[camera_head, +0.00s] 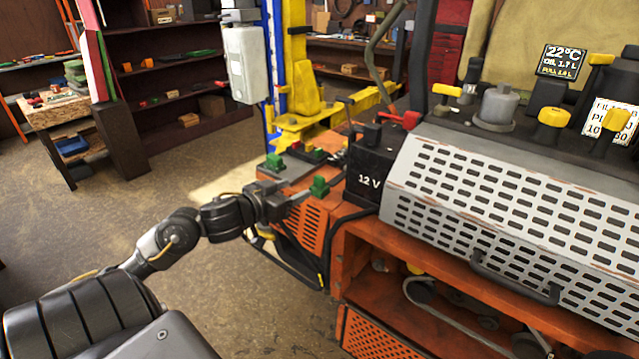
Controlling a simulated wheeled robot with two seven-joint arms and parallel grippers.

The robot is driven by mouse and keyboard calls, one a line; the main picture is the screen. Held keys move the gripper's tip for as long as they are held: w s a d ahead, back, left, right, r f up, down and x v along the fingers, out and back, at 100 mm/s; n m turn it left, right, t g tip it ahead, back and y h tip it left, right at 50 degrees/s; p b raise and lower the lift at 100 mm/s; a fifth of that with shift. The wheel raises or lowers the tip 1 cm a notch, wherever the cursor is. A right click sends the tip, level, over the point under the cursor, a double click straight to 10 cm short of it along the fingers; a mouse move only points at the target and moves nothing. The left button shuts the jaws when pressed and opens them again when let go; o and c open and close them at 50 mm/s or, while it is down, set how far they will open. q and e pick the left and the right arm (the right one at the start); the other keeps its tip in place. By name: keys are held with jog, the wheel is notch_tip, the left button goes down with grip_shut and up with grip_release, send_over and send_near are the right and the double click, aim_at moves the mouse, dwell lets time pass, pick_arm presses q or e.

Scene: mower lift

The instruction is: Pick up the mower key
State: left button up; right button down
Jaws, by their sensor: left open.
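My left gripper (292,191) is open and reaches in from the left, over the near corner of the orange mower (305,228). Its fingertips are close to a small green knob-like piece (319,187) on the mower's ledge; no contact is clear. Another green piece (273,162) stands farther back on the same ledge, beyond the gripper. Small red pieces (309,152) sit near it. I cannot tell for sure which small piece is the mower key. My right gripper is not in view.
A black battery (369,181) marked 12 V stands right of the gripper, beside a perforated grey cover (480,205). A yellow and blue lift post (277,70) rises behind. Shelves (165,65) and a workbench (60,112) stand at the back left. The floor on the left is clear.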

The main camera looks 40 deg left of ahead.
aim_at(318, 182)
pick_arm(q)
jog(key=w, duration=0.2)
jog(key=w+f, duration=0.1)
jog(key=w, duration=0.2)
jog(key=shift+w, duration=0.3)
jog(key=shift+w+d+f+p, duration=0.1)
jog(key=shift+w+f+p, duration=0.15)
jog(key=shift+w, duration=0.6)
jog(key=shift+w+d+f+p, duration=0.1)
jog(key=shift+w+f+p, duration=0.15)
jog(key=shift+w, duration=0.6)
jog(key=shift+w+f+p, duration=0.2)
jog(key=shift+w+f, duration=0.05)
jog(key=shift+w, duration=0.6)
jog(key=shift+s, duration=0.1)
jog(key=shift+c, duration=0.5)
jog(key=c, duration=0.9)
